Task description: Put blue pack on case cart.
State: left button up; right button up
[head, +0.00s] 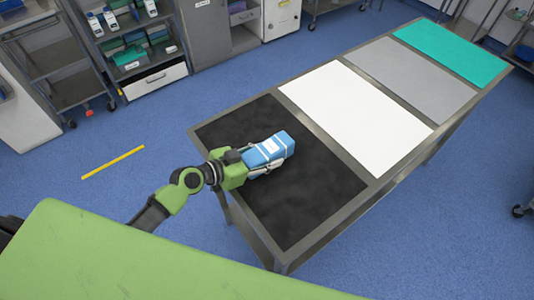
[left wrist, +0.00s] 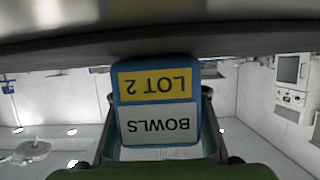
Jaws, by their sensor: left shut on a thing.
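My left gripper (head: 270,156) is shut on the blue pack (head: 264,148), a blue box with a pale label, over the black section of a long metal-framed table (head: 200,131). In the left wrist view the blue pack (left wrist: 156,100) sits between the two fingers of the left gripper (left wrist: 156,105). Its yellow label reads "LOT 2" and its white label reads "BOWLS", both upside down. The pack is close to the dark surface; I cannot tell if it touches it. I cannot tell for sure which thing is the case cart. My right gripper is not in view.
The table also has bare white (head: 355,112), grey (head: 412,77) and teal (head: 452,50) sections. A shelf cart (head: 90,45) with boxes and bins stands at the back left. A yellow strip (head: 113,162) lies on the blue floor. The floor left of the table is mostly free.

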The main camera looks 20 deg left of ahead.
pick_arm(q)
jog(key=o, duration=1)
jog(key=shift+f, duration=0.1)
jog(key=o, duration=0.3)
